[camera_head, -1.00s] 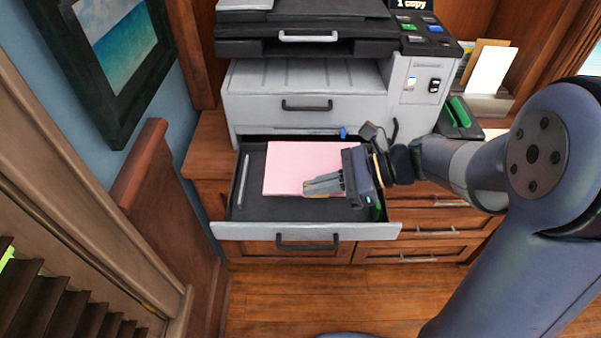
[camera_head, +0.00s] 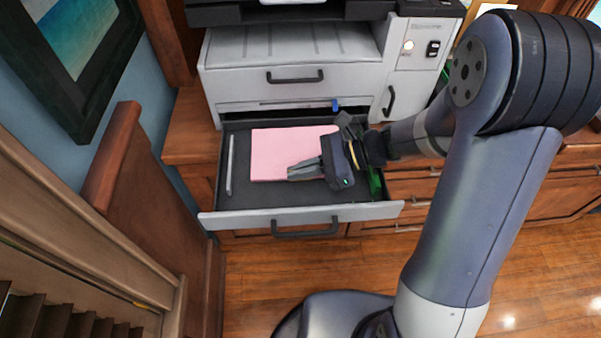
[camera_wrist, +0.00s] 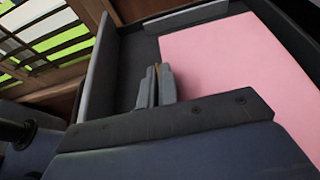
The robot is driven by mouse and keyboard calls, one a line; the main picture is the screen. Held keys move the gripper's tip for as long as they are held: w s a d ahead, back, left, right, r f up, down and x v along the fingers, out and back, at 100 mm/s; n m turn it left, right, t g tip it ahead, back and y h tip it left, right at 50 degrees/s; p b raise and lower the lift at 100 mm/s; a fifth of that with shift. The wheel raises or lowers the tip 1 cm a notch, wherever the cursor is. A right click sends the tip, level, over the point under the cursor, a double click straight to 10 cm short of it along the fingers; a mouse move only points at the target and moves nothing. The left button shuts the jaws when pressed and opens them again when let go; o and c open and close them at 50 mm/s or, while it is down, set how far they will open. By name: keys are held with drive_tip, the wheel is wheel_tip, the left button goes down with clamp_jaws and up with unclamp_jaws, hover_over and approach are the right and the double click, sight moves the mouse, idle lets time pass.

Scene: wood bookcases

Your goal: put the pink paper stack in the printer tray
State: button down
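The pink paper stack (camera_head: 280,150) lies flat in the pulled-out printer tray (camera_head: 270,215), toward its back and middle. My gripper (camera_head: 290,173) is over the front right part of the stack in the head view, fingers pointing left. In the wrist view the stack (camera_wrist: 230,70) is to the right of the fingers (camera_wrist: 157,72), which are close together with no paper visible between them. Whether the fingers touch the stack cannot be told. The gripper body hides part of the stack's right side.
The printer body (camera_head: 300,85) stands behind the tray on a wooden cabinet (camera_head: 190,130). A light grey guide bar (camera_head: 230,165) is at the tray's left. A wooden panel (camera_head: 125,170) rises at the left. Wood floor (camera_head: 270,275) is open in front.

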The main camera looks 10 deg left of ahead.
drive_tip(key=shift+f, duration=0.55)
drive_tip(key=shift+f, duration=0.2)
drive_tip(key=c, duration=1.7)
unclamp_jaws()
drive_tip(key=shift+r, duration=0.2)
drive_tip(key=shift+w+d+r, duration=0.1)
drive_tip(key=shift+d+r, duration=0.05)
drive_tip(key=shift+d, duration=0.05)
drive_tip(key=p+v, duration=0.1)
drive_tip(key=v, duration=1)
drive_tip(key=shift+d, duration=0.25)
